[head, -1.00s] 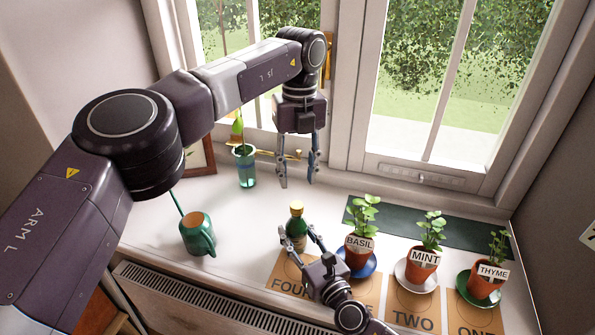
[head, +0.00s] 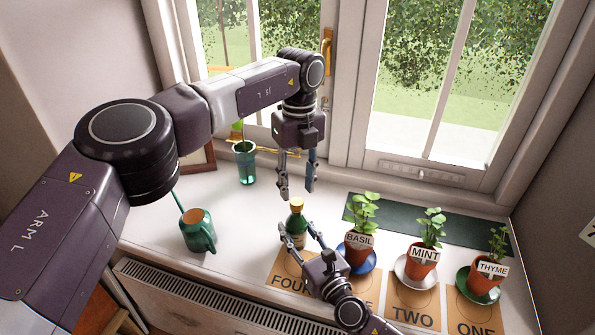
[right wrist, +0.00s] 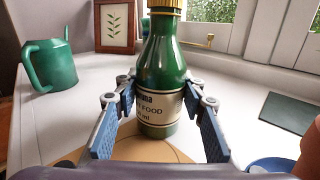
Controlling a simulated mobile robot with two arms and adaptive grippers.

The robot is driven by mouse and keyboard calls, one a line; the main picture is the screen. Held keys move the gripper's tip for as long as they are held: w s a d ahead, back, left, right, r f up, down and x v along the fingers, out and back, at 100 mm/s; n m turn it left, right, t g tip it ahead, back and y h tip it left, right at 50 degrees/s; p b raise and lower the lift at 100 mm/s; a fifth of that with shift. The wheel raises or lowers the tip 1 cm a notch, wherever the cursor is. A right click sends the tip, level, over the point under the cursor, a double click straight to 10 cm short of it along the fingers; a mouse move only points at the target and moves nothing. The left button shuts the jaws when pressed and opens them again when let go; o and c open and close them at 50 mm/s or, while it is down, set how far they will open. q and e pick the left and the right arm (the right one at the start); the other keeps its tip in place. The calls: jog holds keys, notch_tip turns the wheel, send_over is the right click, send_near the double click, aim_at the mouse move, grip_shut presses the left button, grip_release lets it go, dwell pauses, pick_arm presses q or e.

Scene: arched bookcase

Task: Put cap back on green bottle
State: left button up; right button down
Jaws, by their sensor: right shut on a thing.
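The green bottle (head: 295,233) stands upright on the sill, and a gold cap (head: 297,203) sits at its top. In the right wrist view the labelled bottle (right wrist: 163,75) fills the middle, with the gold cap (right wrist: 166,4) cut off by the top edge. My right gripper (head: 298,236) is shut on the bottle low on its body, with one finger on each side. My left gripper (head: 296,194) points down just above and around the level of the cap, its two fingers apart with a gap between them. Whether the fingers touch the cap is unclear.
Pots of basil (head: 358,245), mint (head: 422,263) and thyme (head: 486,275) stand on saucers to the right. A green watering can (head: 197,232) is at left, and a glass with a plant (head: 245,163) stands behind. The left part of the sill is mostly clear.

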aim_at(296, 201)
pick_arm(q)
jog(key=shift+f, duration=1.9)
jog(key=shift+c, duration=0.5)
grip_shut()
jog(key=m, duration=0.9)
jog(key=shift+m, duration=0.3)
jog(key=m, duration=0.3)
jog(key=shift+m, duration=0.3)
jog(key=m, duration=0.5)
jog(key=shift+a, duration=0.1)
jog(key=shift+o, duration=1.2)
grip_release()
